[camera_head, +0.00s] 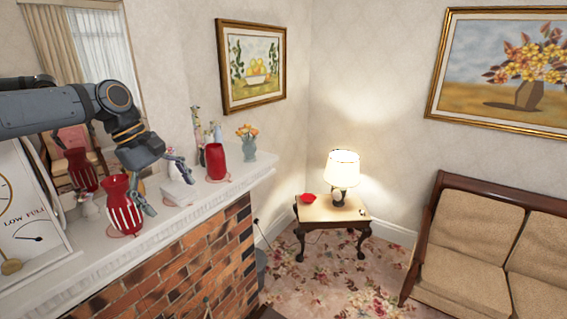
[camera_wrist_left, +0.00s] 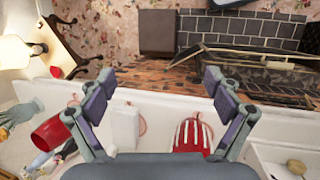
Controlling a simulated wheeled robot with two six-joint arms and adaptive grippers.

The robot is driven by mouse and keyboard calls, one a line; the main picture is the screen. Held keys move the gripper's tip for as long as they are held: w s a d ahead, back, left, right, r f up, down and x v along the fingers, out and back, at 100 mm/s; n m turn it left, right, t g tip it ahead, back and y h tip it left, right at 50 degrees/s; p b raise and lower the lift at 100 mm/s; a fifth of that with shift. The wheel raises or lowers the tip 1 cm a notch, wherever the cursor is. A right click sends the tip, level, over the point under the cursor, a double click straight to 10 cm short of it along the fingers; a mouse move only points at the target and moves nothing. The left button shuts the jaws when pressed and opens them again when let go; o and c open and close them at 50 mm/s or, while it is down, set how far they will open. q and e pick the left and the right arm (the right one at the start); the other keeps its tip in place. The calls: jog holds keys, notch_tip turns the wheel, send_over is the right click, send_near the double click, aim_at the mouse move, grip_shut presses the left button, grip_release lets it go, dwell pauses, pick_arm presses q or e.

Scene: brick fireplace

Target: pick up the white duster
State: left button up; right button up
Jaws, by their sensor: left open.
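My left gripper (camera_head: 170,192) reaches in over the white mantel shelf, fingers spread and nothing between them. In the left wrist view its open fingers (camera_wrist_left: 158,82) frame the shelf edge and the brick front. A white block-like thing (camera_head: 179,191), which looks like the white duster, lies on the shelf under the gripper, partly behind a finger. It also shows in the left wrist view (camera_wrist_left: 125,128), inside the left-hand finger and left of the striped vase. I cannot tell its exact shape. My right gripper is not in view.
A red-and-white striped vase (camera_head: 122,210) stands close beside the gripper. A plain red vase (camera_head: 215,163) and a flower vase (camera_head: 249,148) stand farther along the mantel shelf (camera_head: 205,212). A large dial scale (camera_head: 22,215) is at the left. Open floor lies beyond.

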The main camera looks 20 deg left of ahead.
pick_arm(q)
jog(key=s+d+f+m+g, duration=0.1)
jog(key=s+f+m, duration=0.2)
jog(key=f, duration=0.7)
jog(key=s+f+m+g+y, duration=0.1)
jog(key=s+f+m, duration=0.25)
jog(key=f, duration=0.65)
jog(key=s+d+f+m+g, duration=0.1)
jog(key=s+f+m, duration=0.2)
jog(key=f, duration=0.7)
jog(key=s+d+f+m+t+y, duration=0.1)
jog(key=s+d+f+m+t, duration=0.2)
jog(key=d, duration=0.4)
jog(key=s+d+f+m+t+y, duration=0.1)
jog(key=s+d+f+m+t, duration=0.1)
jog(key=d+f+m, duration=0.35)
notch_tip(320, 180, down, 31)
jog(key=s+a+n+g+y+b, duration=0.1)
jog(key=s+a+n+b, duration=0.15)
jog(key=b, duration=0.35)
jog(key=s+f+g+b, duration=0.1)
jog(key=s+f+b, duration=0.2)
jog(key=s+f, duration=1.5)
jog(key=shift+s+f, duration=0.25)
jog(key=shift+f, duration=0.1)
